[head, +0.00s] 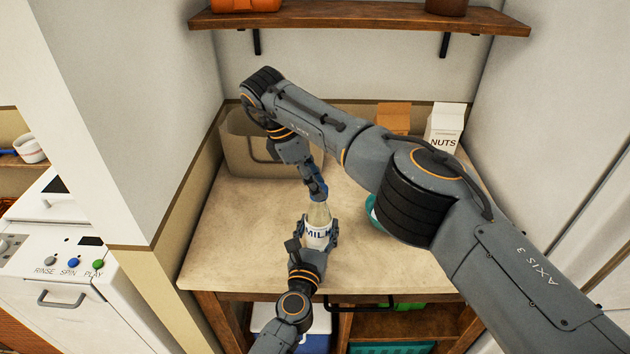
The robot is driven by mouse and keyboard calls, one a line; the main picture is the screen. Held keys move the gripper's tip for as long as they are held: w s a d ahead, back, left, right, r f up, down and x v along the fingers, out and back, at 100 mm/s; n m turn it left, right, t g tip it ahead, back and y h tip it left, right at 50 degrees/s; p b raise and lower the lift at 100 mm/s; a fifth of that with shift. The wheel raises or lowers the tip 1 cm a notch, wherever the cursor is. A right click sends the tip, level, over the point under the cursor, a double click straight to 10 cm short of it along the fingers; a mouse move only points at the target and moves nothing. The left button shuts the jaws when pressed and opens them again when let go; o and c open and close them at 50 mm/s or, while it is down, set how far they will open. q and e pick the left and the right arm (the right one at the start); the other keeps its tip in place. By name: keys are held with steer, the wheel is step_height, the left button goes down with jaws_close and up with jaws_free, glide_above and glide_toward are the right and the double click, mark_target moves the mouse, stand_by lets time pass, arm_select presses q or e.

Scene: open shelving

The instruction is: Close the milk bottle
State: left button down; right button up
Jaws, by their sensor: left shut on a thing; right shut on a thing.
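The milk bottle (319,214) stands upright on the counter, clear with a white label reading MILK. My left gripper (317,240) is shut on its body from the front, with a finger on each side. My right gripper (315,186) reaches down from above and is shut at the bottle's top, on what looks like a bluish cap. The fingers hide most of the cap, so I cannot tell whether it sits fully on the neck.
A beige bin (245,150) stands at the back left of the counter (225,235). A NUTS carton (444,128) and an orange-brown carton (394,118) stand at the back right. A teal item (373,212) is partly hidden behind my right arm. A shelf (360,14) hangs above.

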steer(key=o, duration=0.7)
steer(key=shift+c, duration=0.2)
steer(key=shift+r, duration=2.3)
steer(key=shift+c, duration=0.4)
